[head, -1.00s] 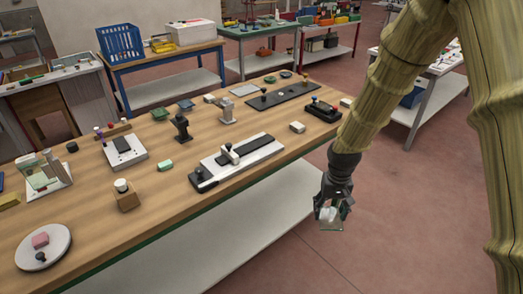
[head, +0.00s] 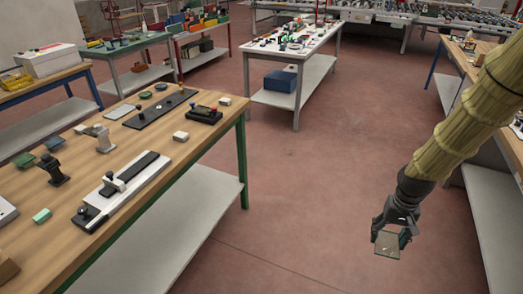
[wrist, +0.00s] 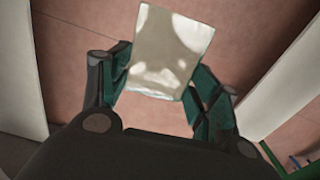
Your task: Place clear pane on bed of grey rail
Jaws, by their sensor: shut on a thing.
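My gripper (head: 395,222) is at the right in the head view, over open floor and away from the bench. It is shut on a thin clear pane (head: 387,244), which hangs below the fingers. In the wrist view the pane (wrist: 168,50) stands tilted between the two dark green fingers (wrist: 160,88), with pale reflections on it. On the wooden bench at the left is a pale rail-like fixture (head: 103,203) with a black strip and a small clamp. Behind it lies a long dark grey plate (head: 160,108). I cannot tell which is the grey rail.
A white table (head: 300,50) stands behind. Another bench is at the right edge. Red floor between is clear.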

